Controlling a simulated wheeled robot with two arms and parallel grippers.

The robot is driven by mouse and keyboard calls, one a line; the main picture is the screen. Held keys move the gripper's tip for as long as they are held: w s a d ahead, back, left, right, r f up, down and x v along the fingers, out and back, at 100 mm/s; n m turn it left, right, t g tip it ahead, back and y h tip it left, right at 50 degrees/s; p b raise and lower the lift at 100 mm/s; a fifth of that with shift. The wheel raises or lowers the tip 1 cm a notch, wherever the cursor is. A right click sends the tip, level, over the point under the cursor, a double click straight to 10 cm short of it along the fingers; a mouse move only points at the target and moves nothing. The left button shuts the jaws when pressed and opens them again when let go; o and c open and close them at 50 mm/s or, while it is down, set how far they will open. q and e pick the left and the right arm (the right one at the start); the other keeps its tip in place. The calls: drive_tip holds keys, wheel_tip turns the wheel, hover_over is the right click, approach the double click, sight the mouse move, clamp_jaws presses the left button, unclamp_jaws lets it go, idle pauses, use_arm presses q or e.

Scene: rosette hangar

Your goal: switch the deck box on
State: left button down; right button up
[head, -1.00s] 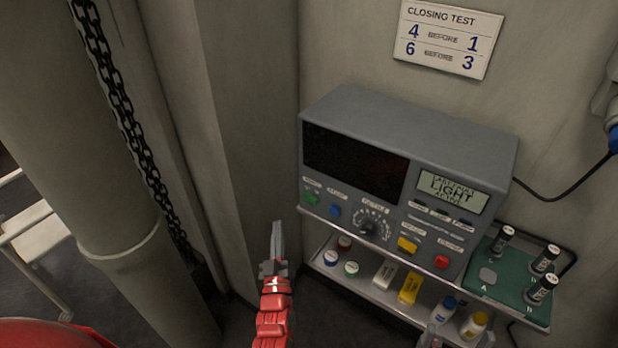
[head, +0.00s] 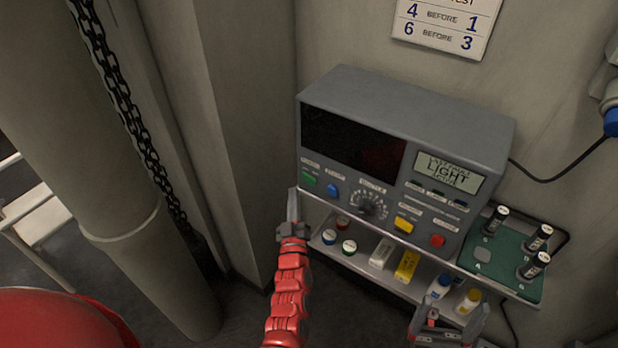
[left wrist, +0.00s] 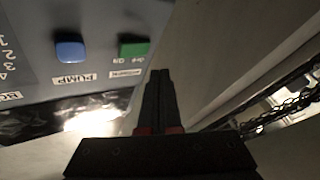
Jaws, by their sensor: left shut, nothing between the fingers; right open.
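The deck box (head: 420,110) is a grey console on a shelf against the wall. Its large screen (head: 352,144) is dark; its small display (head: 449,172) shows LIGHT among smaller text. A green switch (head: 309,182) is at the panel's left end, with a blue PUMP button (head: 333,190) to its right. In the left wrist view, the green switch (left wrist: 133,48) and blue button (left wrist: 69,51) show clearly. My left gripper (head: 293,200) is shut and empty, its tip just left of and below the green switch; contact cannot be told. My right gripper (head: 447,322) is open at the lower right.
The lower shelf (head: 375,264) holds small jars, a white and a yellow block, and bottles. A green board (head: 497,260) with several dark cylinders is at the right. A wall card (head: 446,28) hangs above. A thick pipe (head: 110,170) and chain (head: 125,110) stand left.

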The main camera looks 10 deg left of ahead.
sight(304, 175)
use_arm(q)
drive_tip(key=shift+w+d+r+b, duration=0.1)
drive_tip(key=shift+w+d+b, duration=0.25)
drive_tip(key=shift+w, duration=0.35)
drive_tip(key=shift+w+d+b, duration=0.2)
drive_tip(key=shift+w+d, duration=0.2)
drive_tip(key=shift+w, duration=0.3)
idle(1.0)
drive_tip(key=shift+w+d+b, duration=0.2)
drive_tip(key=shift+w+b, duration=0.15)
drive_tip(key=shift+w+d+r, duration=0.1)
drive_tip(key=shift+d+r, duration=0.05)
drive_tip(key=shift+r, duration=0.1)
idle(0.8)
